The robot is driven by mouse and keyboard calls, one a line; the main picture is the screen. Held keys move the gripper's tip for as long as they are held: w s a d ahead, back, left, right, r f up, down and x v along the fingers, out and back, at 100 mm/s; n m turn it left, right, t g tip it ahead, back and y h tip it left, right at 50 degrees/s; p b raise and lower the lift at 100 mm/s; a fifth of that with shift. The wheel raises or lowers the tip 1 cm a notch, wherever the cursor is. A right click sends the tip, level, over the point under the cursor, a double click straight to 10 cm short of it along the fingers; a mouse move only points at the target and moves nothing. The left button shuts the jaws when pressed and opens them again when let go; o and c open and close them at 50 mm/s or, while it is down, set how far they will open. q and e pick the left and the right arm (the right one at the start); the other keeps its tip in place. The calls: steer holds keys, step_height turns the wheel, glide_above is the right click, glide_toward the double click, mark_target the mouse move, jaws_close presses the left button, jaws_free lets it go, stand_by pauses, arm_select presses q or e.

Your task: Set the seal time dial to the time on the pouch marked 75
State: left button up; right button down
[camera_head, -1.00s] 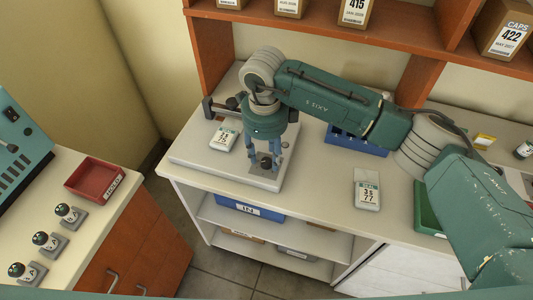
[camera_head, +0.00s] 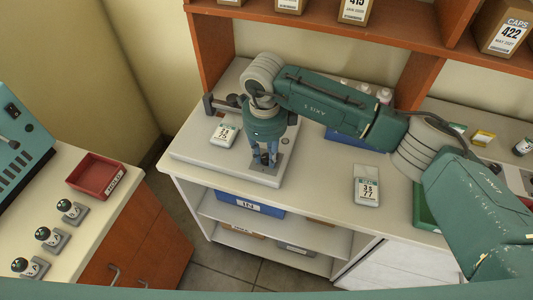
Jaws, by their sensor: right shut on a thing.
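A white pouch marked 75 (camera_head: 223,134) lies on the pale flat sealer base (camera_head: 196,156), left of my right gripper. Its smaller print is too small to read surely. My right gripper (camera_head: 265,160) points down over the front right of that base. Its blue fingers are shut on a small dark knob at a grey plate (camera_head: 281,165), apparently the seal time dial. The fingers hide most of the knob, so its setting cannot be read. A second pouch, marked 77 (camera_head: 367,191), lies on the counter to the right. My left gripper is out of view.
A red tray (camera_head: 95,178) and several dark-topped knobs sit on the left bench. A blue bin (camera_head: 348,138) and white bottles (camera_head: 383,96) stand behind my right arm. A green tray (camera_head: 424,212) is at the right. Counter around the 77 pouch is clear.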

steer(key=shift+f+m+b, duration=0.1)
steer(key=shift+m+b, duration=0.3)
steer(key=shift+b, duration=0.05)
steer(key=shift+m+b, duration=0.3)
steer(key=shift+b, duration=0.05)
steer(key=shift+w+f+m+b, duration=0.1)
steer(key=shift+m+b, duration=1.1)
steer(key=m+b, duration=0.2)
steer(key=m, duration=0.1)
steer(key=shift+b, duration=0.3)
arm_select(q)
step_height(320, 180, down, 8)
steer(key=b, duration=0.1)
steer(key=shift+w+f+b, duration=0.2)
steer(key=shift+b, duration=0.1)
arm_select(e)
steer(key=shift+m, duration=1.4)
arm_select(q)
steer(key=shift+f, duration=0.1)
arm_select(e)
steer(key=shift+r, duration=0.2)
